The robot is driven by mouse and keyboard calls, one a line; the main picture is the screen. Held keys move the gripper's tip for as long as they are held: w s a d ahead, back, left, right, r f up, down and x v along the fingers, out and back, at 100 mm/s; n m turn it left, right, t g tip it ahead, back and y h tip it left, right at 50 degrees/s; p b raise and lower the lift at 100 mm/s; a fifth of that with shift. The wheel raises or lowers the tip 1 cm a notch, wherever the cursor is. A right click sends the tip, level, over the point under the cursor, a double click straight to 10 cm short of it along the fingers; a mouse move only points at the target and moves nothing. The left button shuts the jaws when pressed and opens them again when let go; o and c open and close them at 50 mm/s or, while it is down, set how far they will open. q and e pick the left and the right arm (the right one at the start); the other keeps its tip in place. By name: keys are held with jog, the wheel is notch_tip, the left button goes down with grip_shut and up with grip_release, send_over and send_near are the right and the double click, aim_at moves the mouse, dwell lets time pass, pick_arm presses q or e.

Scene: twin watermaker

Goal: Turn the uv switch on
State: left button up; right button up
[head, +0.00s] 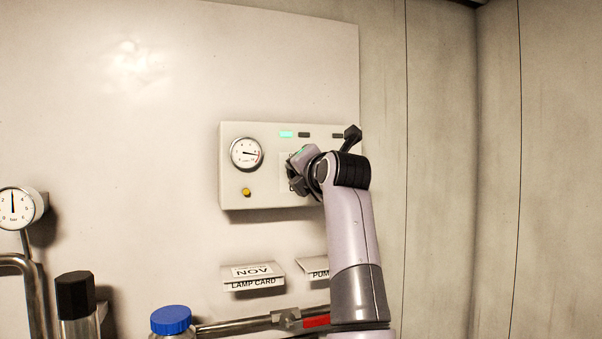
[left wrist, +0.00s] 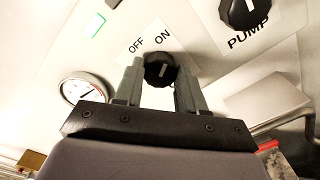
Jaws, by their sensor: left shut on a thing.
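A control box (head: 235,190) is fixed to the wall panel. In the left wrist view, a black rotary switch (left wrist: 159,70) has OFF and ON lettering above it. Its white mark points up, roughly toward ON; the lettering that would name this switch is hidden. My left gripper (left wrist: 161,76) has a finger on each side of the knob and is shut on it. In the head view my left gripper (head: 297,172) is against the box front and hides the switch. My right gripper is not in view.
A second black knob (left wrist: 245,12) labelled PUMP sits right of the switch. A LAMP CARD holder (head: 253,284) and blue-capped bottle (head: 171,320) are below.

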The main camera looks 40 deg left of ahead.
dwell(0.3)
pick_arm(q)
jog(key=o, duration=1.1)
jog(key=shift+c, duration=0.2)
jog(key=b+v, duration=0.2)
jog(key=v, duration=0.5)
jog(key=shift+d, duration=0.1)
